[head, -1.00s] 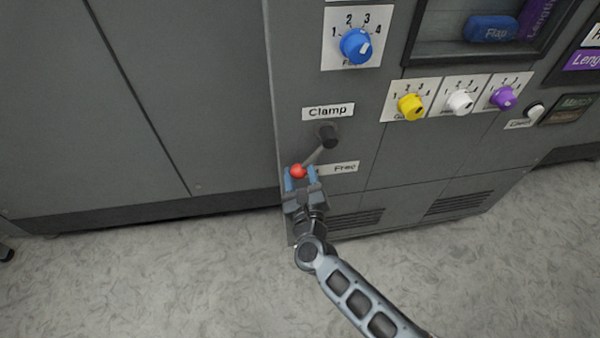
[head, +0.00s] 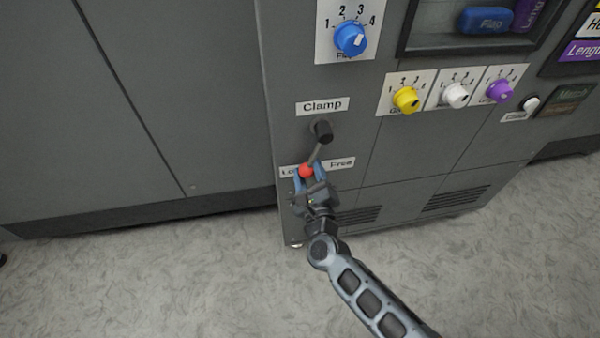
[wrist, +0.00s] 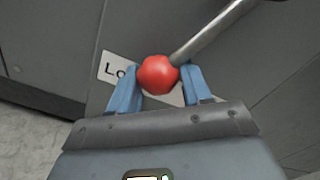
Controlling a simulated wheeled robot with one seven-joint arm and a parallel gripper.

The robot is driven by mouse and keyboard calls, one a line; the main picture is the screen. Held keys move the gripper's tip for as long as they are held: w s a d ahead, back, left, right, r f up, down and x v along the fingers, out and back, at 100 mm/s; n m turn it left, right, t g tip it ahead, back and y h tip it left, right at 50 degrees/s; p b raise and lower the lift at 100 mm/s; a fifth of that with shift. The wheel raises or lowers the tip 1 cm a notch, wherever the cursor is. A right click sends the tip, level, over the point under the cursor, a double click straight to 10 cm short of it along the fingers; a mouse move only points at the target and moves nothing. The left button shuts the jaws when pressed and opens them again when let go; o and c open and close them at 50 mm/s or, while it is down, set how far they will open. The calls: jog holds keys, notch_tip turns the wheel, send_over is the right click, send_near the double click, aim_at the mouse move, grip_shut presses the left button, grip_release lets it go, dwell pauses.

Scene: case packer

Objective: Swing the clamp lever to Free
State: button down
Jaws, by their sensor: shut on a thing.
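The clamp lever is a grey rod (head: 316,154) with a red ball knob (head: 306,171), hanging from a dark pivot (head: 321,131) below the "Clamp" label (head: 322,105). The rod leans down and slightly left. The "Free" label (head: 342,163) lies right of the knob, and a label starting "Lo" (head: 288,171) lies left, partly hidden. My gripper (head: 309,177) is shut on the red knob, with a blue finger on each side. In the wrist view the red knob (wrist: 158,74) sits between the blue fingertips, with the rod (wrist: 212,32) running up right.
Above is a blue dial (head: 350,39) numbered 1 to 4. Yellow (head: 405,100), white (head: 456,95) and purple (head: 499,91) knobs sit to the right. Vents are low on the panel. A plain grey cabinet (head: 120,90) stands left; the floor in front is clear.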

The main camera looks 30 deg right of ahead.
aim_at(346, 149)
jog(key=d+n, duration=0.2)
jog(key=s+d+n, duration=0.1)
jog(key=d+n, duration=0.1)
jog(key=s+d+n+b, duration=0.1)
jog(key=d+n, duration=0.1)
jog(key=shift+d+r, duration=0.1)
jog(key=shift+r, duration=0.05)
jog(key=d+n, duration=0.1)
jog(key=d+r+n, duration=0.1)
jog(key=shift+s+n, duration=0.3)
jog(key=shift+s+d+r+n, duration=0.25)
jog(key=shift+d+r+n, duration=0.4)
jog(key=shift+n, duration=0.35)
jog(key=shift+f, duration=0.1)
jog(key=c, duration=0.8)
grip_release()
jog(key=shift+c, duration=0.2)
jog(key=shift+o, duration=1.4)
jog(key=shift+d+f, duration=0.1)
jog(key=shift+d, duration=0.05)
jog(key=shift+s, duration=0.15)
jog(key=v, duration=0.7)
jog(key=shift+s, duration=0.25)
